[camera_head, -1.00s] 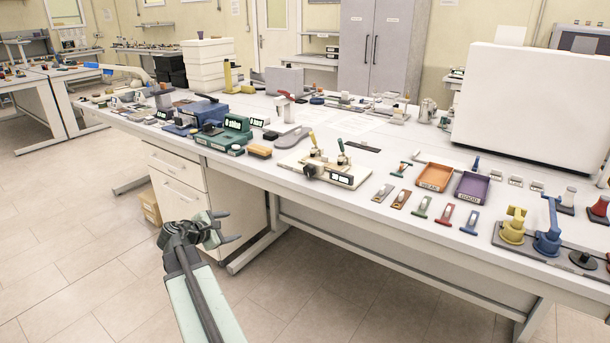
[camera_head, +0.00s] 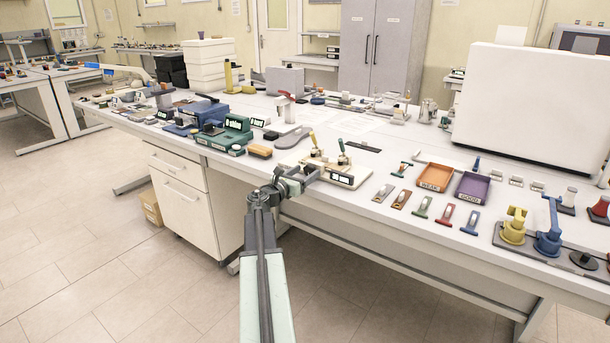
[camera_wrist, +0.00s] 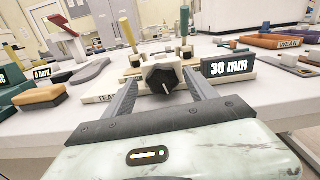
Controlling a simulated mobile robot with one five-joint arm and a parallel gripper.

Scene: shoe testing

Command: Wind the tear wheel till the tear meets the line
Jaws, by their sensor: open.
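The tear wheel is a dark faceted knob (camera_wrist: 163,77) with a white mark, on the front of a cream tear fixture (camera_head: 345,178). In the head view my gripper (camera_head: 306,172) is at the table's front edge and hides the knob. The tear and line cannot be made out.
Coloured pull tags (camera_head: 421,207) lie right of the fixture, with an orange tray (camera_head: 436,167) and a purple "GOOD" tray (camera_head: 472,174) behind. An orange-brown block (camera_head: 259,151) and green "0 shiny" box (camera_head: 233,134) are left. The floor in front is free.

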